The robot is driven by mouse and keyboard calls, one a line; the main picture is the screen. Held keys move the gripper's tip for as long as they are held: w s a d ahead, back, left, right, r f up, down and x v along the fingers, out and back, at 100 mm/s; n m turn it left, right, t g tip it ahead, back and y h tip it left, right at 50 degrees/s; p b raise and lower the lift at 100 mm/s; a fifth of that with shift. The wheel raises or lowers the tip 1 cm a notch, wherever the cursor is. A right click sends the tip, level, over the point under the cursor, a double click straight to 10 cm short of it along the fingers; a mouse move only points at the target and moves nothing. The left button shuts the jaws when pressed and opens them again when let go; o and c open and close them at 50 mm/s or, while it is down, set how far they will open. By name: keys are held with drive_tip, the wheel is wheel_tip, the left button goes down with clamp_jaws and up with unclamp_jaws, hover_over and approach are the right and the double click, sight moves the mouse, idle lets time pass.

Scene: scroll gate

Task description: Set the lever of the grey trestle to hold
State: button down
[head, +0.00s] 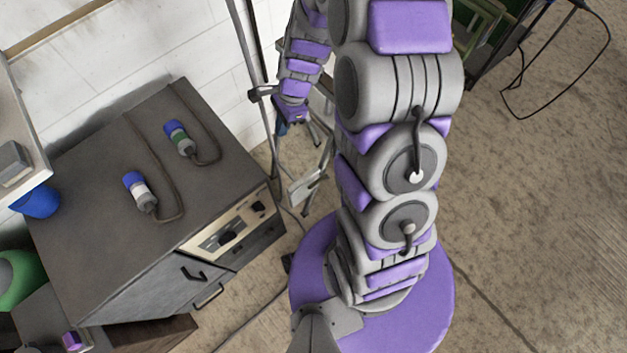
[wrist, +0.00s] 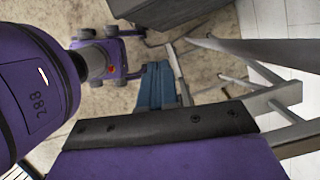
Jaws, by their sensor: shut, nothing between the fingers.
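The grey trestle (head: 307,187) stands on the floor beside the cabinet, partly hidden behind my arm. Its grey legs also show at the right of the wrist view (wrist: 273,100). A small blue part (head: 282,129) shows at the trestle just below my gripper. A blue piece (wrist: 156,87) also shows near the middle of the wrist view. I cannot tell whether either is the lever, or its setting. My gripper (head: 292,116) is shut and empty, above the trestle. I cannot tell whether it touches it. Its purple body and dark edge (wrist: 160,127) fill the lower wrist view.
A white wall (head: 190,60) is behind. A thin upright pole (head: 246,60) stands near the trestle. Open floor (head: 540,200) lies to the right.

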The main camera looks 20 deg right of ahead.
drive_tip(key=d+f+m, duration=0.4)
drive_tip(key=f+m, duration=0.1)
drive_tip(key=f, duration=0.5)
drive_tip(key=d+f+m+h, duration=0.1)
drive_tip(key=d+f+m, duration=0.3)
drive_tip(key=f, duration=0.6)
drive_tip(key=d+f+m, duration=0.4)
drive_tip(key=f+m, duration=0.2)
drive_tip(key=f, duration=0.5)
drive_tip(key=shift+d+h+b, duration=0.2)
drive_tip(key=shift+h+b, duration=0.1)
drive_tip(key=shift+h, duration=0.1)
drive_tip(key=shift+a, duration=0.1)
